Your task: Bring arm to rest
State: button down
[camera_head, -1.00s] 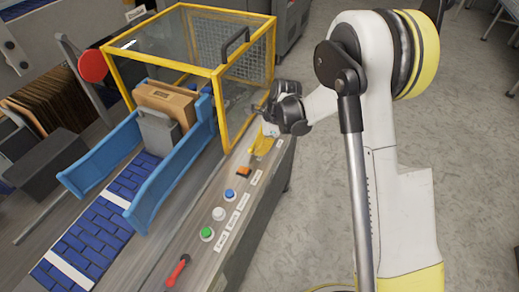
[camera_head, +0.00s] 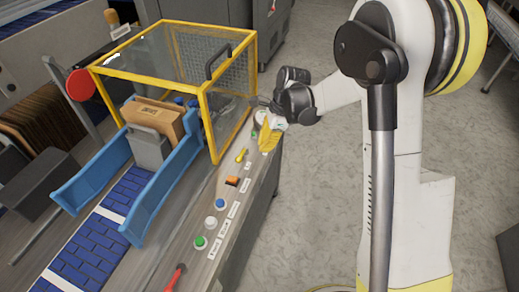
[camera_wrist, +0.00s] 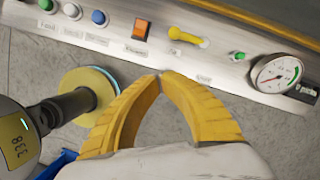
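My arm, white with black joints and yellow bands, stands on the right of the head view and reaches left. My gripper (camera_head: 267,136) has yellow fingers and hangs beside the far end of the control panel (camera_head: 232,217). In the wrist view the two ribbed fingers of the gripper (camera_wrist: 161,76) meet at their tips with nothing between them. They point towards the panel edge, with bare floor showing around them. Contact with the panel cannot be told.
The panel carries green (camera_head: 200,242), white (camera_head: 211,223) and blue (camera_head: 221,204) buttons, an orange switch (camera_wrist: 141,30), a yellow handle (camera_wrist: 186,40) and a gauge (camera_wrist: 277,73). A yellow-framed guard (camera_head: 217,106) stands beside it, near a carton (camera_head: 152,119). Floor right of the panel is clear.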

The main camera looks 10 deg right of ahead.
jog(key=shift+d+r, duration=0.15)
jog(key=shift+r, duration=0.25)
jog(key=s+d+r+n+t, duration=0.2)
jog(key=s+r+n, duration=0.25)
jog(key=r, duration=0.45)
jog(key=s+d+r+n+t+h, duration=0.1)
jog(key=s+d+r+n+t, duration=0.1)
jog(key=s+r+n, duration=0.2)
jog(key=s+d+r+n+t+h, duration=0.2)
jog(key=s+d+r+n+t, duration=0.1)
jog(key=s+n, duration=0.7)
jog(key=s+r, duration=0.1)
jog(key=s, duration=0.3)
jog(key=shift+s+d+r, duration=0.15)
jog(key=shift+d+r, duration=0.05)
jog(key=shift+d, duration=0.15)
dwell(1.6)
